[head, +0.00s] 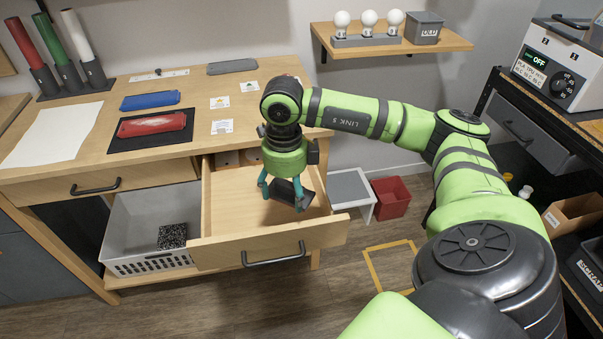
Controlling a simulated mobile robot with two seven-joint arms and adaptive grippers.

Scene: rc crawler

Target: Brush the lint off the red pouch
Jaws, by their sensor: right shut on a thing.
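The red pouch (152,124) lies flat on a black mat (120,142) on the wooden desk, with pale specks and streaks on its top. My right gripper (282,196) points down over the open desk drawer (228,212), right of and nearer than the pouch. It is shut on a dark, flat-looking thing (289,190), tilted between the fingers. I cannot tell whether this is a brush, or whether it touches the drawer bottom. My left gripper is not in view.
A blue pouch (150,101) and a dark grey one (232,67) lie on the desk. White paper (52,134) and upright coloured rolls (50,40) are at left. A grey basket (150,262) stands below. A bulb shelf (445,42) hangs behind my right arm.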

